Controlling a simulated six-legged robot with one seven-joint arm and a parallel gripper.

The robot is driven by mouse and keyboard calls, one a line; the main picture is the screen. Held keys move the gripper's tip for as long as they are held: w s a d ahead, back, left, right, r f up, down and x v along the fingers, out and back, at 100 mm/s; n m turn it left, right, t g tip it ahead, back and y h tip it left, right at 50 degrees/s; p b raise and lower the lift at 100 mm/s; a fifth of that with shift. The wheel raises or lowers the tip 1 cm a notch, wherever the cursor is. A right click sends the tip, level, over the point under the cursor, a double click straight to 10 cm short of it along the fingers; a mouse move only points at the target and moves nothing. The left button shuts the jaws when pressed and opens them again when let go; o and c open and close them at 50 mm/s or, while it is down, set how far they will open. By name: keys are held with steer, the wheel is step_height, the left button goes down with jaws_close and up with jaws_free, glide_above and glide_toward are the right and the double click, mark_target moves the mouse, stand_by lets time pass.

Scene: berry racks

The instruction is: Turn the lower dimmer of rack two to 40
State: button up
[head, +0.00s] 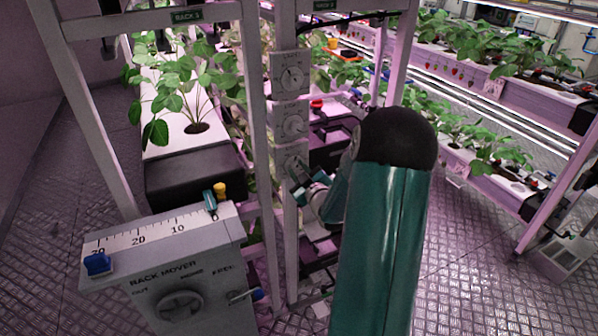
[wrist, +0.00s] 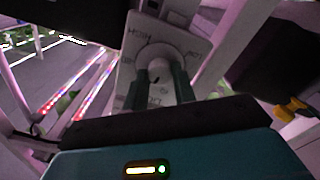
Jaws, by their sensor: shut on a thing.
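A post under the rack two sign (head: 325,5) carries three stacked grey dial panels. The top dial panel (head: 290,73) and middle dial panel (head: 290,122) are uncovered. My gripper (head: 297,172) is at the lowest panel (head: 290,153) and partly hides it. In the wrist view this panel (wrist: 186,40) is tilted, with lettering around a round pale knob (wrist: 157,58). My gripper (wrist: 160,85) is shut on the knob, one dark green finger on each side.
A rack mover box (head: 180,270) with a scale, a knob and a small lever stands at front left. Rack one (head: 187,16) holds a leafy plant behind it. Another planted rack (head: 480,75) stands right. The metal floor (head: 470,270) between is clear.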

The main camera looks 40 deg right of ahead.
steer(key=n, duration=0.4)
steer(key=shift+n, duration=1.7)
steer(key=o, duration=1)
steer(key=shift+s, duration=0.1)
steer(key=v, duration=1.3)
steer(key=shift+s+a, duration=0.15)
steer(key=shift+s, duration=0.15)
steer(key=shift+r, duration=0.1)
